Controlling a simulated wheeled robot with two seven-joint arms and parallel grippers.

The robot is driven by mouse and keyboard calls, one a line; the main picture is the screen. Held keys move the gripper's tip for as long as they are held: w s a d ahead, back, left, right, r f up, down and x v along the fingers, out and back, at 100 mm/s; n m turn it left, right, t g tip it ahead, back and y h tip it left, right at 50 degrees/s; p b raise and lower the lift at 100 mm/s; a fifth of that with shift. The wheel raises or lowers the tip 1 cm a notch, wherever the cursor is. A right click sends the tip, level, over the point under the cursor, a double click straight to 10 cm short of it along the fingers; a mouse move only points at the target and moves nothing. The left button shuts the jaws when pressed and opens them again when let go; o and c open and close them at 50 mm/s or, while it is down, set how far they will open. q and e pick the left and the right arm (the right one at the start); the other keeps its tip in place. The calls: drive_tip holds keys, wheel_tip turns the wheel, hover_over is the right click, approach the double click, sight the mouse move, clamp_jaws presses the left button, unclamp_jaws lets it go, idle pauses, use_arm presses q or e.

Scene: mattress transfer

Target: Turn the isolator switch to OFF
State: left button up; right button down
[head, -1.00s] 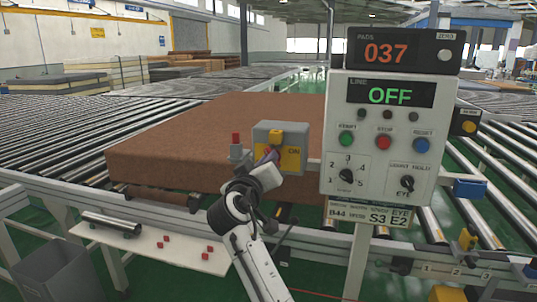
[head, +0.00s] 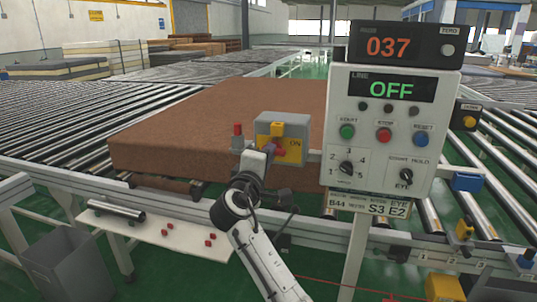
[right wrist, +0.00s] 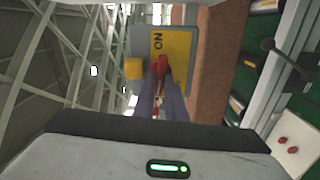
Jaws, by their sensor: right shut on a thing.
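In the right wrist view the fingers (right wrist: 161,88) are closed on the red handle (right wrist: 163,66), which lies close to the word ON. The fingers hide part of the handle. My left gripper is not in view.
The control panel (head: 375,120) stands close on the right, its LINE display reading OFF, under a 037 counter (head: 388,47). A brown mattress (head: 170,140) lies behind on the rollers. A bin (head: 65,270) is lower left.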

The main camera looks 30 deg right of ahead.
drive_tip(key=shift+f+n, duration=0.1)
drive_tip(key=shift+n, duration=0.6)
drive_tip(key=c, duration=1.8)
unclamp_jaws()
drive_tip(key=b+v, duration=0.2)
drive_tip(key=v, duration=0.8)
drive_tip(key=shift+a, duration=0.15)
